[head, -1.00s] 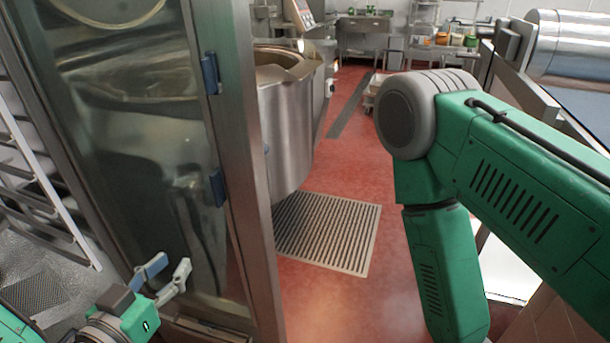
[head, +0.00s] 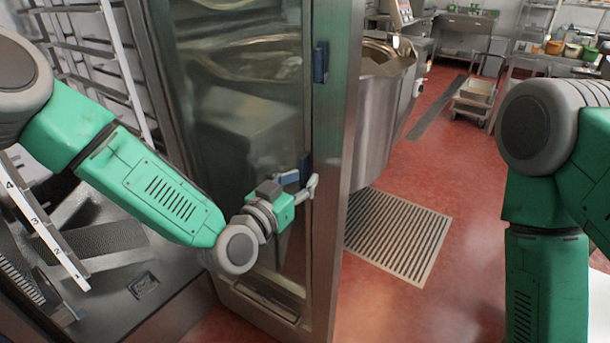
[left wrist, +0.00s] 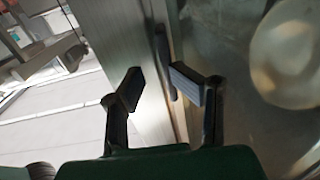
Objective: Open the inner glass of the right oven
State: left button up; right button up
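The oven door (head: 337,250) stands open, with a steel frame around its inner glass (head: 235,130). Two blue latches sit on the frame's glass side: an upper latch (head: 320,62) and a lower latch (head: 305,165). My left gripper (head: 301,183) is at the lower latch, its fingers apart. In the left wrist view, the open left gripper (left wrist: 152,88) has the dark latch (left wrist: 165,62) just beyond and between its fingertips. I cannot tell whether they touch it. The inner glass appears to lie against the door. My right gripper is out of view.
A steel mixing kettle (head: 385,110) stands behind the door. A tray rack (head: 85,50) is at the left. A cart (head: 474,98) stands farther back. My right arm is at the right edge.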

pick_arm(q)
jog(key=shift+w+a+f, duration=0.1)
jog(key=shift+w+a, duration=0.4)
jog(key=shift+a, duration=0.4)
jog(key=shift+s+d, duration=0.1)
jog(key=shift+d, duration=0.6)
grip_shut()
jog(key=shift+s+d, duration=0.1)
jog(key=shift+d, duration=0.1)
jog(key=s+a+m+g+h, duration=0.55)
jog(key=s+a, duration=0.75)
jog(key=a, duration=0.4)
jog(key=s+a+m+g+h+p, duration=0.1)
jog(key=s+a+g, duration=0.1)
jog(key=a, duration=0.7)
jog(key=s+a+m+g+h+p, duration=0.1)
jog(key=s+a+m+g, duration=0.1)
jog(key=a, duration=0.7)
jog(key=shift+s+a+g+p, duration=0.35)
jog(key=shift+s+g+p, duration=0.1)
jog(key=shift+g, duration=0.2)
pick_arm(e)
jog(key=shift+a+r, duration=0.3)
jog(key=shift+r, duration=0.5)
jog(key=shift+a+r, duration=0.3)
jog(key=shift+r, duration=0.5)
